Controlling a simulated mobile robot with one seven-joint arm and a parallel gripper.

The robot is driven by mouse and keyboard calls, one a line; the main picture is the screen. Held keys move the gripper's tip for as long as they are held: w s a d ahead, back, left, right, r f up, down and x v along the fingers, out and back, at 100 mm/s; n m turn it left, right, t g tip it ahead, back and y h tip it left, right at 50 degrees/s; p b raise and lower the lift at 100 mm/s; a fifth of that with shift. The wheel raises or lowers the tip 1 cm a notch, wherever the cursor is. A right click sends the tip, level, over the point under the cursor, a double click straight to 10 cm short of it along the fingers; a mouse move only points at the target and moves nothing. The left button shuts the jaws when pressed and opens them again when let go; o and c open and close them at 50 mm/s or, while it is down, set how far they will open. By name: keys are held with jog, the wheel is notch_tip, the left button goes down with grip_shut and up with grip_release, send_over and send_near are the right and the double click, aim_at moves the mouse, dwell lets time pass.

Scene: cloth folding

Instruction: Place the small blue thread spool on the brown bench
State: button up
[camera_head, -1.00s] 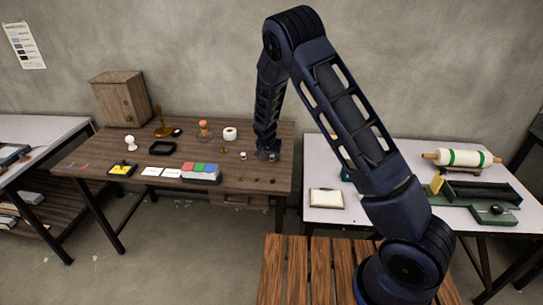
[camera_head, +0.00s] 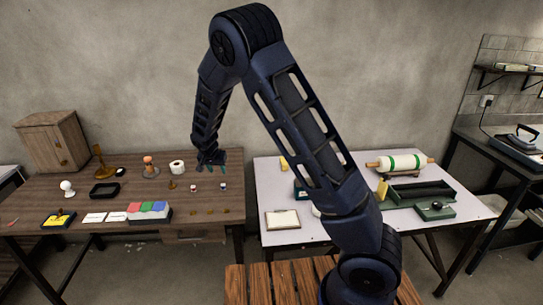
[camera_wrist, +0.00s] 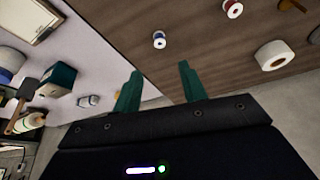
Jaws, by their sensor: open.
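The small blue thread spool (camera_head: 222,187) stands on the dark wooden table near its right edge. It also shows in the wrist view (camera_wrist: 159,40), white with a blue centre, beyond my fingertips. My gripper (camera_head: 211,166) hangs above the right part of that table, apart from the spool. In the wrist view its green fingers (camera_wrist: 160,72) are apart with nothing between them. The brown slatted bench (camera_head: 283,285) is at the bottom of the head view, partly hidden behind my arm.
A red spool (camera_head: 194,188) stands left of the blue one. A white tape roll (camera_head: 177,167), a card tray (camera_head: 149,212) and small brass pieces share the dark table (camera_head: 120,185). A white table (camera_head: 275,185) with a rolling pin (camera_head: 400,163) is right of it.

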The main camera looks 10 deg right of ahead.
jog(key=s+d+r, duration=0.3)
jog(key=d+r, duration=0.4)
jog(key=d, duration=0.2)
jog(key=s+d+r+y, duration=0.1)
jog(key=s+d+r, duration=0.3)
jog(key=d+r, duration=0.4)
jog(key=s+d+r, duration=0.3)
jog(key=d+r, duration=0.4)
jog(key=d, duration=0.3)
jog(key=s+d+r+n, duration=0.1)
jog(key=s+d+r, duration=0.1)
jog(key=s+d, duration=0.4)
jog(key=s+d+r+n, duration=0.1)
jog(key=s+d+r, duration=0.2)
jog(key=s, duration=1.4)
jog(key=d, duration=0.4)
jog(key=shift+r+n, duration=0.15)
jog(key=shift+n, duration=0.15)
